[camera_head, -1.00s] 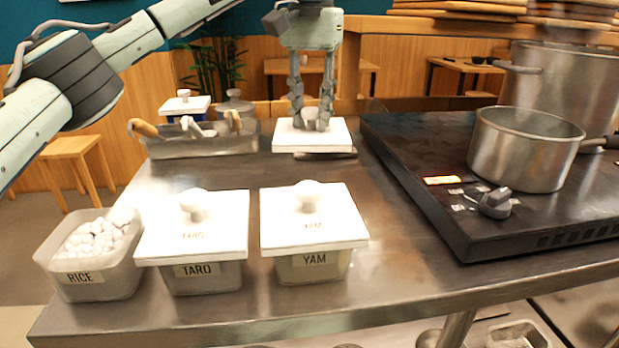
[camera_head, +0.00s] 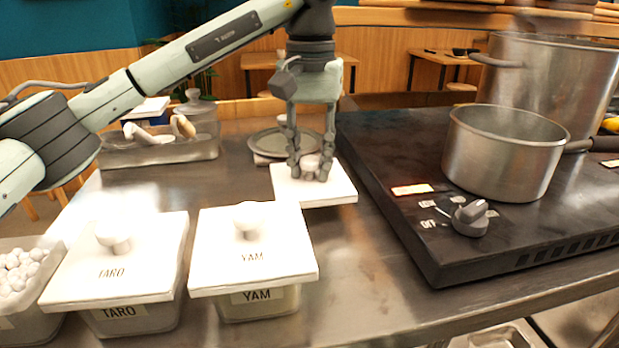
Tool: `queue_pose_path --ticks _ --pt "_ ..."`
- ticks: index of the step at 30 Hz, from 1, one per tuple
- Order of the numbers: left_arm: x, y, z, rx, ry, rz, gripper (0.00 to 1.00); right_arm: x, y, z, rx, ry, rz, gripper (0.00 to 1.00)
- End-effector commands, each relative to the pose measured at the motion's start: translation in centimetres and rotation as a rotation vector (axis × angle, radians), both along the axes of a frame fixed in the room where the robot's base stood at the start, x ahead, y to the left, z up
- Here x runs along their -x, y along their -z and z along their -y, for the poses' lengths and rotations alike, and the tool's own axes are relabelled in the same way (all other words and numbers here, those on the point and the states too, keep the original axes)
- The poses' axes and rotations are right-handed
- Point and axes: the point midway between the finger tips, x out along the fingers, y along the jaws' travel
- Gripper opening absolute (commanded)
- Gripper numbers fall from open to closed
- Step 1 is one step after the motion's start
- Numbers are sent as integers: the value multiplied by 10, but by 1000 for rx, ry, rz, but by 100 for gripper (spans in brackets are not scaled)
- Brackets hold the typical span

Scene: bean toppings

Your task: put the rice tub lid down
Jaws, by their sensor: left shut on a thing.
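The rice tub lid (camera_head: 335,190) is a white square plate with a round knob. My left gripper (camera_head: 311,173) points down and is shut on the knob. The lid is at the middle of the steel counter, close to the stove's left edge. I cannot tell whether its underside touches the counter. The open rice tub (camera_head: 60,322), with white balls in it, is cut off at the left edge. My right gripper is not in view.
Lidded taro (camera_head: 130,318) and yam (camera_head: 262,305) tubs stand at the front. A round metal plate (camera_head: 264,144) lies behind the lid, and a utensil tray (camera_head: 160,156) is at back left. The black stove (camera_head: 385,205) with a pot (camera_head: 500,160) fills the right.

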Motion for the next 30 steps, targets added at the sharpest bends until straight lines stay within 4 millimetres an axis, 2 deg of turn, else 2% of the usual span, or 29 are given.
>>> queue_pose_path --ticks 6,18,19,21,24,30 --pt "0 31 -1 -1 0 -3 0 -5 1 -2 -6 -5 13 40" --pt "0 38 -1 -1 0 0 0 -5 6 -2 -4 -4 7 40" --pt "0 38 -1 -1 0 0 28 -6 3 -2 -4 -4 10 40" --pt "0 37 -1 -1 0 0 37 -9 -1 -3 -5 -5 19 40" --pt "0 37 -1 -1 0 0 48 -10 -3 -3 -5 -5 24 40" --pt "0 37 -1 -1 0 -1 48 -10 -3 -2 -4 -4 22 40"
